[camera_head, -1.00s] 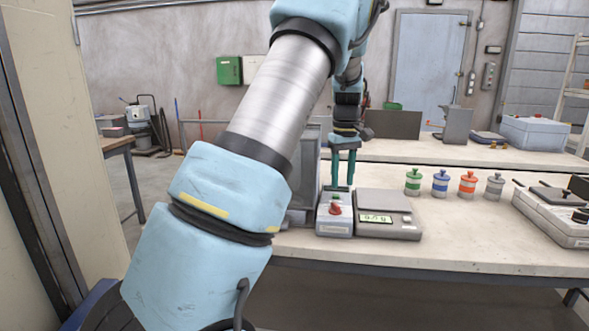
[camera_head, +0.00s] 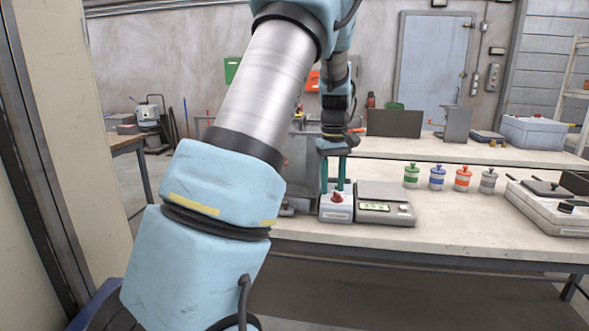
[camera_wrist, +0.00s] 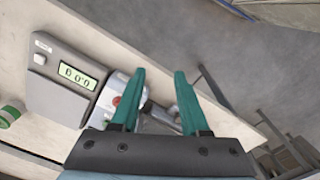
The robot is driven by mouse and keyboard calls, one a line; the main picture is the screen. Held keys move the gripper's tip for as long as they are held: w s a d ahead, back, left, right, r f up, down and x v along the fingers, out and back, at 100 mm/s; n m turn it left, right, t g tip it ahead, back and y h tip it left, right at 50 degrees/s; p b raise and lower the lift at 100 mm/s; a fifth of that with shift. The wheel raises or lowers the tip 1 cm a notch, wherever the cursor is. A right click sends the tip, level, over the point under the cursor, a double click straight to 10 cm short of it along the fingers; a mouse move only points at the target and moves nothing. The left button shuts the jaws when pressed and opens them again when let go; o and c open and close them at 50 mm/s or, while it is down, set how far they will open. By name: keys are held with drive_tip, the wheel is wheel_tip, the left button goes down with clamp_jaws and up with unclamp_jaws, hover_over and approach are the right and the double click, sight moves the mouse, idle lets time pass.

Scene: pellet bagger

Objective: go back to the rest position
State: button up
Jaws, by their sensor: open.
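My gripper (camera_head: 333,172) is open, with two green fingers pointing down over the bench beside the scale. In the wrist view my gripper (camera_wrist: 158,95) shows its fingers spread with nothing held between them. Below it stands a small white box with a red knob (camera_head: 337,206). The red knob also shows in the wrist view (camera_wrist: 117,101), by the left finger. My arm crosses the left half of the head view and hides part of the bench behind it.
A grey scale (camera_head: 385,203) with a lit display sits right of the box. Several lidded jars, one of them green (camera_head: 411,176), stand behind it. A grey case (camera_head: 551,208) lies at the right. Bare bench top (camera_head: 450,225) lies between scale and case.

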drive_tip(key=s+a+f+m, duration=0.2)
drive_tip(key=s+a, duration=0.6)
drive_tip(key=s, duration=0.2)
drive_tip(key=s+a+f+m+t, duration=0.1)
drive_tip(key=s+a+f+m, duration=0.1)
drive_tip(key=s+a, duration=0.6)
drive_tip(key=s, duration=0.2)
drive_tip(key=shift+s+a+m+t, duration=0.3)
drive_tip(key=shift+s+a+m, duration=0.05)
drive_tip(key=shift+a+m, duration=0.05)
